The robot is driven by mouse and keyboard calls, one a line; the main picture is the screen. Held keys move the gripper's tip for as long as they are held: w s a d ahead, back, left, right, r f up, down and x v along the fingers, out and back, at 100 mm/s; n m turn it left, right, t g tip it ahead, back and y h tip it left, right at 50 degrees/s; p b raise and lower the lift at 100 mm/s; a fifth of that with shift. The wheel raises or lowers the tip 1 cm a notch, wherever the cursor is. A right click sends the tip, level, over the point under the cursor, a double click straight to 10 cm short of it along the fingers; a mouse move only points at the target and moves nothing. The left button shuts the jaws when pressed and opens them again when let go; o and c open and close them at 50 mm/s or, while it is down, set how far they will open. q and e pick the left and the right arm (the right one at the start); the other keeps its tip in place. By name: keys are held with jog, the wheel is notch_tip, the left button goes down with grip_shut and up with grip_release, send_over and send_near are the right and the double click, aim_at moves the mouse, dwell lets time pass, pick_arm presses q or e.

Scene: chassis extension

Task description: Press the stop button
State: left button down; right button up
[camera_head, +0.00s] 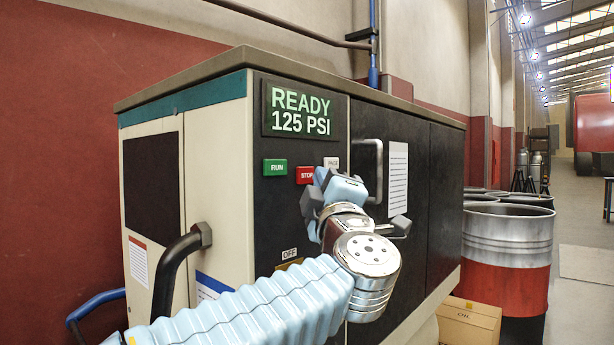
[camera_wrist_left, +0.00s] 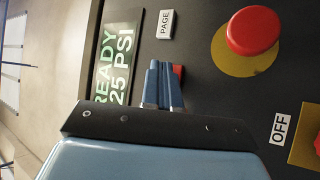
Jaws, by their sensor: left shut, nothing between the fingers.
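The red STOP button (camera_head: 305,175) is on the black control panel (camera_head: 290,225), right of the green RUN button (camera_head: 277,167) and below the "READY 125 PSI" display (camera_head: 299,111). My left gripper (camera_head: 320,177) is in front of the panel, just right of the STOP button and covering its right edge. In the left wrist view, the fingers (camera_wrist_left: 163,66) are shut and empty, with their tips by a red button (camera_wrist_left: 178,71) that they partly hide. I cannot tell whether they touch it. The right gripper is not in view.
A large round red button (camera_wrist_left: 253,30) on a yellow plate is near the gripper in the left wrist view. A PAGE label (camera_wrist_left: 166,24) and an OFF label (camera_wrist_left: 280,127) are nearby. A door handle (camera_head: 370,168) projects right of the gripper. A drum (camera_head: 507,240) stands farther right.

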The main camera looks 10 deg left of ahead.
pick_arm(q)
jog(key=s+d, duration=0.1)
jog(key=d, duration=0.1)
jog(key=s+d, duration=0.2)
dwell(0.5)
dwell(0.5)
